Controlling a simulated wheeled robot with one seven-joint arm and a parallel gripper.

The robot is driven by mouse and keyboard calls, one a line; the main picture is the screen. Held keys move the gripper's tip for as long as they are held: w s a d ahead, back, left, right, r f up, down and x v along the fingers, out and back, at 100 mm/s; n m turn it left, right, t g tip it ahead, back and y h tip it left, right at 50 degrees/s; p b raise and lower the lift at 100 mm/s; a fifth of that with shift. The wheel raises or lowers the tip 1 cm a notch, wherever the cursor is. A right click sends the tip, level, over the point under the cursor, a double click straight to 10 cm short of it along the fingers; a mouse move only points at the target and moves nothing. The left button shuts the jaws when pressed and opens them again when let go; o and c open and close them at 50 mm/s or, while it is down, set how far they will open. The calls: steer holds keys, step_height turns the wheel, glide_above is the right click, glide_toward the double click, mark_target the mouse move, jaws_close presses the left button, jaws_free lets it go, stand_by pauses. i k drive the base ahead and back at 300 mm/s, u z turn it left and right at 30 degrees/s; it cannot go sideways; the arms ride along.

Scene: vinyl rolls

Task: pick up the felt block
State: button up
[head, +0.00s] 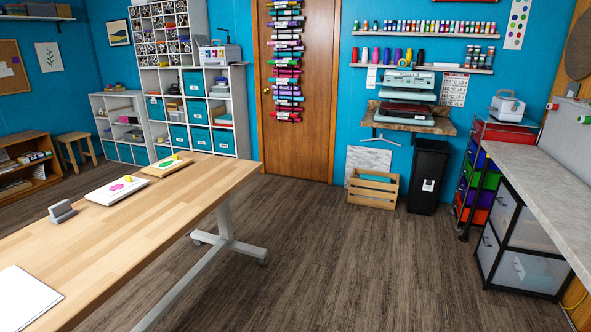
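A grey block (61,211), which looks like the felt block, sits on the light wooden table (150,232) at the left, near the table's far edge. It has a darker lower part and a raised, lighter upper part. Its material is too small to make out. My gripper is not in view, so where it is relative to the block cannot be seen.
Beside the block lie a white board with a pink shape (117,190) and a wooden board with a green shape (167,166). A white sheet (24,299) lies at the table's near left. Open floor (330,265) spreads right of the table, before a grey counter (545,180).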

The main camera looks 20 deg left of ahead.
mark_target(62, 212)
steer(key=u, duration=0.25)
steer(key=i, duration=1.2)
steer(key=u, duration=0.95)
steer(key=i, duration=1.05)
steer(key=u, duration=1.2)
steer(key=i, duration=0.95)
steer(key=u, duration=0.4)
